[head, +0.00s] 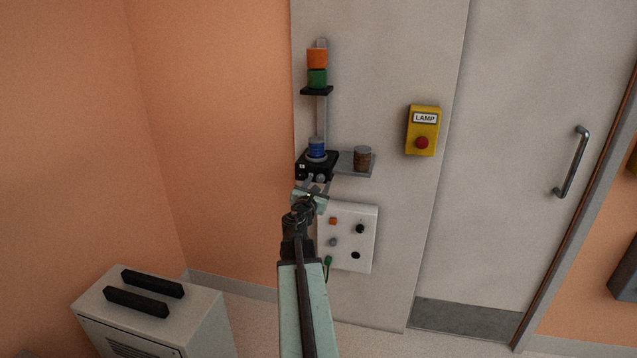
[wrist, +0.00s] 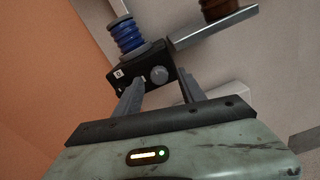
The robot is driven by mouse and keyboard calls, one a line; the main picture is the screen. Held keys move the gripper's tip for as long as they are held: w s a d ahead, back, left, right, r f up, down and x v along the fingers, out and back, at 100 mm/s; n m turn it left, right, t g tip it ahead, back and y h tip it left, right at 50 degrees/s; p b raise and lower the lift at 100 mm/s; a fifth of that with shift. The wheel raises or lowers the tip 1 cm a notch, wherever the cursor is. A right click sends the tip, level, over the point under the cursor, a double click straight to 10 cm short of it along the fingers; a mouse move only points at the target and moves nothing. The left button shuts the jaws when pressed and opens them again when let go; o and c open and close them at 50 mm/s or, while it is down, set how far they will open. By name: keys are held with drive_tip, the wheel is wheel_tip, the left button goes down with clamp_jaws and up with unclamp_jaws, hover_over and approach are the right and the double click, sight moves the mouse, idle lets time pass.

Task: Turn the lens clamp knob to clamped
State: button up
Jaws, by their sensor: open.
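The lens clamp knob (wrist: 159,75) is a round grey knob on the front of a black block (wrist: 128,72); it also shows small in the head view (head: 320,178). A white mark sits left of it on the block. A blue ribbed lens (wrist: 125,36) stands on the block. My gripper (wrist: 160,88) is open, with its two grey fingers pointing up toward the knob, one on either side in the wrist view. I cannot tell whether a finger touches it. In the head view my gripper (head: 317,184) is just below the block. The knob's pointer direction is too small to tell.
A shelf (head: 346,168) right of the block bears a brown ribbed cylinder (head: 362,158). Orange (head: 317,58) and green (head: 317,78) pieces sit above. A white control panel (head: 347,237) is below, a yellow lamp box (head: 423,131) to the right. A grey cabinet (head: 150,315) stands lower left.

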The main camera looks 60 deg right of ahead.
sight(320, 180)
drive_tip(key=x, duration=0.3)
drive_tip(key=shift+w, duration=0.1)
clamp_jaws()
drive_tip(key=shift+a, duration=0.15)
